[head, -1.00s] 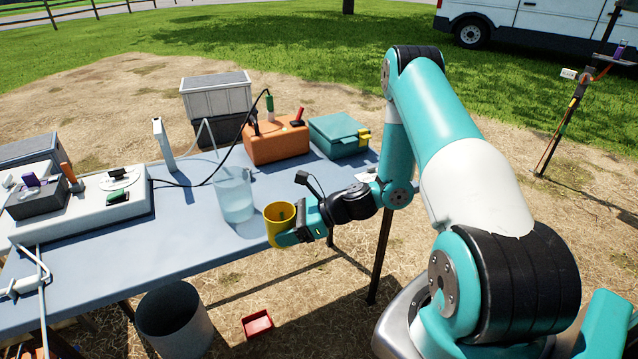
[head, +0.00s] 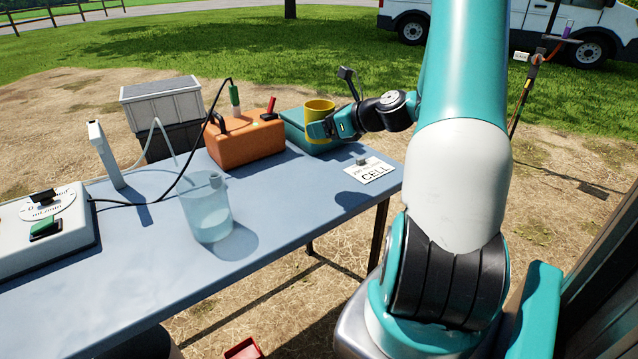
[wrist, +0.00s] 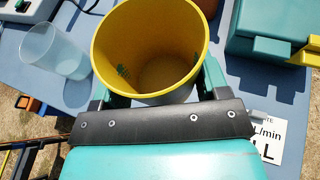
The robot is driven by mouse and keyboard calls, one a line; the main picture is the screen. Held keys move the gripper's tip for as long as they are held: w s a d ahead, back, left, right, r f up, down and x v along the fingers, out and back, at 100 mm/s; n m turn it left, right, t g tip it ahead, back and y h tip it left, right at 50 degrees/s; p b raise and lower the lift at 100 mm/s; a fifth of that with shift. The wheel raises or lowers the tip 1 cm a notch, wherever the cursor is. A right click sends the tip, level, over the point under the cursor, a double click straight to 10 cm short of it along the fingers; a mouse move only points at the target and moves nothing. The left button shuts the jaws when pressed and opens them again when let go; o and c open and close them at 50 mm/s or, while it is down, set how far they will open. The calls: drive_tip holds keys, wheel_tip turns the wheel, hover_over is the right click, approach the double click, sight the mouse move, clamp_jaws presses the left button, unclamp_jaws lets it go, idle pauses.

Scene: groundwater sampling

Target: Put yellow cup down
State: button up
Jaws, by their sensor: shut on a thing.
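The yellow cup (head: 319,108) is held by my gripper (head: 326,128) above the right part of the table, in front of the teal case in the head view. In the wrist view the cup (wrist: 150,45) is upright, and I look into its open, empty-looking inside. My gripper (wrist: 158,92) is shut on the cup's sides. The blue-grey table (head: 290,215) lies beneath. In the wrist view the table shows around the cup, and I cannot tell the exact height above it.
A clear beaker of water (head: 208,210) stands left on the table. An orange box (head: 243,145) and the teal case (head: 297,130) stand at the back. A white card marked CELL (head: 371,171) lies near the right end with a small grey item on it. Table between beaker and card is clear.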

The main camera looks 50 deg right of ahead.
sight(323, 189)
wheel_tip(323, 189, down, 15)
drive_tip(key=shift+r+b, duration=0.2)
drive_tip(key=shift+b, duration=1.05)
drive_tip(key=shift+f, duration=0.15)
drive_tip(key=o, duration=1)
